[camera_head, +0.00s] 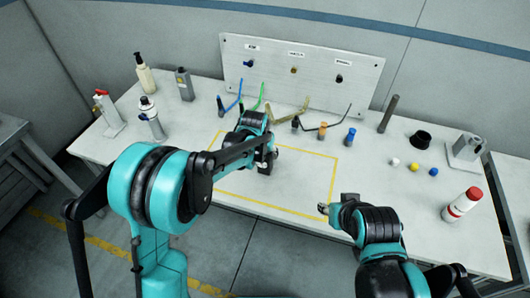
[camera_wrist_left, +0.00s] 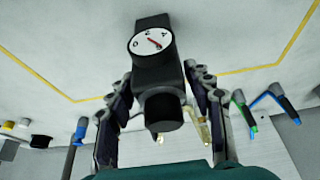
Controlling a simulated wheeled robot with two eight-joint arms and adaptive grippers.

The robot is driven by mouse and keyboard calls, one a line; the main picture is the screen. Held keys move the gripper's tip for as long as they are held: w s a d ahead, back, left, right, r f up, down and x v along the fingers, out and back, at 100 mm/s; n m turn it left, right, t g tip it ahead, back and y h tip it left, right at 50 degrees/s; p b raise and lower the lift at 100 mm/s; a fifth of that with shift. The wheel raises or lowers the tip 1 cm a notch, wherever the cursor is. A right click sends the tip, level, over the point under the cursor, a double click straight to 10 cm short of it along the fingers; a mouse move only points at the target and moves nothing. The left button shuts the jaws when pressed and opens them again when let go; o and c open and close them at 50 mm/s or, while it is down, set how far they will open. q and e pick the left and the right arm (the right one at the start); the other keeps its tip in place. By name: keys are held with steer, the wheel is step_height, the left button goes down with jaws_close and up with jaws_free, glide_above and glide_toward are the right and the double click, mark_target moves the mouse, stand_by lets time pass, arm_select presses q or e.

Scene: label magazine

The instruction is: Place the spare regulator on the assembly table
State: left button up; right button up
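The spare regulator (camera_wrist_left: 158,68), a dark body with a round white gauge face and a red needle, sits between the fingers of my left gripper (camera_wrist_left: 160,80) in the left wrist view. Both fingers appear to press on its sides. In the head view the regulator (camera_head: 266,160) is partly hidden by my left gripper (camera_head: 262,146), over the yellow outlined area of the white assembly table (camera_head: 225,184). I cannot tell whether its underside touches the table. My right gripper (camera_head: 325,208) is empty near the front right corner of the outline; its opening is unclear.
A back panel (camera_head: 310,82) with three labelled ports stands behind several coloured hoses. Bottles (camera_head: 145,73) stand at the left. A black ring (camera_head: 420,141), small coloured caps (camera_head: 412,168) and a red-capped bottle (camera_head: 463,204) are at the right. The outline's right part is clear.

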arm_select(q)
steer(key=shift+r, duration=0.15)
steer(key=shift+r, duration=0.3)
steer(key=p+v, duration=0.3)
steer(key=v, duration=0.8)
steer(key=shift+s+r+p, duration=0.25)
steer(key=shift+p, duration=0.15)
steer(key=s+a+r+n+t, duration=0.1)
steer(key=s+a+r, duration=0.1)
steer(key=s+a, duration=0.6)
steer(key=s+a+r+n+t+y, duration=0.1)
steer(key=s+a, duration=0.7)
steer(key=s, duration=0.8)
steer(key=shift+a+r+n+t, duration=0.25)
steer(key=shift+r+n+t, duration=0.2)
steer(key=shift+n, duration=0.35)
steer(key=shift+f, duration=0.1)
